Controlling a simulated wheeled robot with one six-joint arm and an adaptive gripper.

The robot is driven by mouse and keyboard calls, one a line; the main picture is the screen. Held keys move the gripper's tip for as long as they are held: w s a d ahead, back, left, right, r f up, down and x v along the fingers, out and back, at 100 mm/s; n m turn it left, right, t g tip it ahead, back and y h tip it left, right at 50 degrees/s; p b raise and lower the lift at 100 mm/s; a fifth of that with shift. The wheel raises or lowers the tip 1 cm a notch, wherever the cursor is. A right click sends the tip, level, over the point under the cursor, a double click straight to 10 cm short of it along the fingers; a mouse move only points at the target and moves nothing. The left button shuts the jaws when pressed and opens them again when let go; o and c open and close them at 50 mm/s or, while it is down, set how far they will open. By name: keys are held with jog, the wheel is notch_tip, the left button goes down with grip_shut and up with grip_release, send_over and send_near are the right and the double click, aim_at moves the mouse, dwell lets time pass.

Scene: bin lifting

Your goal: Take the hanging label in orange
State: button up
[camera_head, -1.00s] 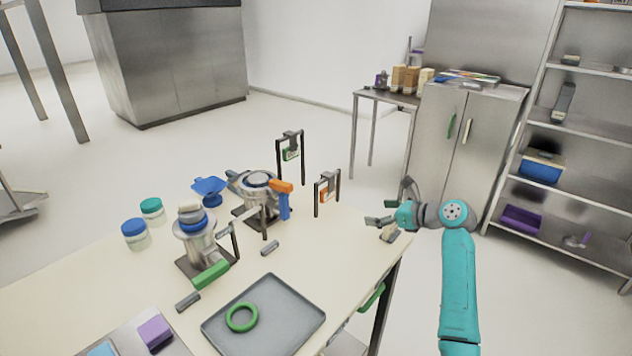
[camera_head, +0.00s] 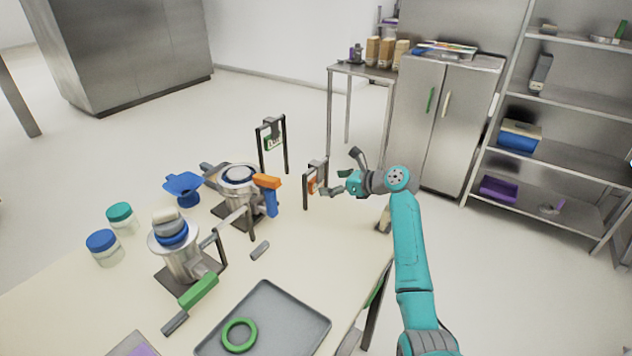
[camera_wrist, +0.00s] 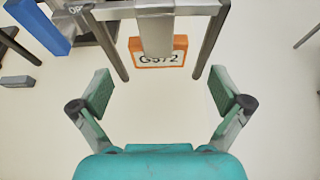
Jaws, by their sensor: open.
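The orange-framed label (camera_wrist: 161,52) hangs from a small black stand at the table's right edge. In the wrist view it shows part of its text, with a grey clip covering its upper middle. In the head view the orange label (camera_head: 312,185) is small and partly hidden by the stand. My gripper (camera_wrist: 159,90) is open and empty, its two green-padded fingers spread wide. The label lies ahead of the fingertips and roughly midway between them, apart from both. In the head view my gripper (camera_head: 341,182) is just right of the stand.
A second stand with a green label (camera_head: 273,138) is farther back. A machine with an orange and blue handle (camera_head: 267,195) stands left of the orange label's stand. A grey tray (camera_head: 290,318) with a green ring (camera_head: 239,334) lies in front.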

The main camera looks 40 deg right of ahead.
jog(key=shift+x, duration=2.55)
jog(key=c, duration=1.1)
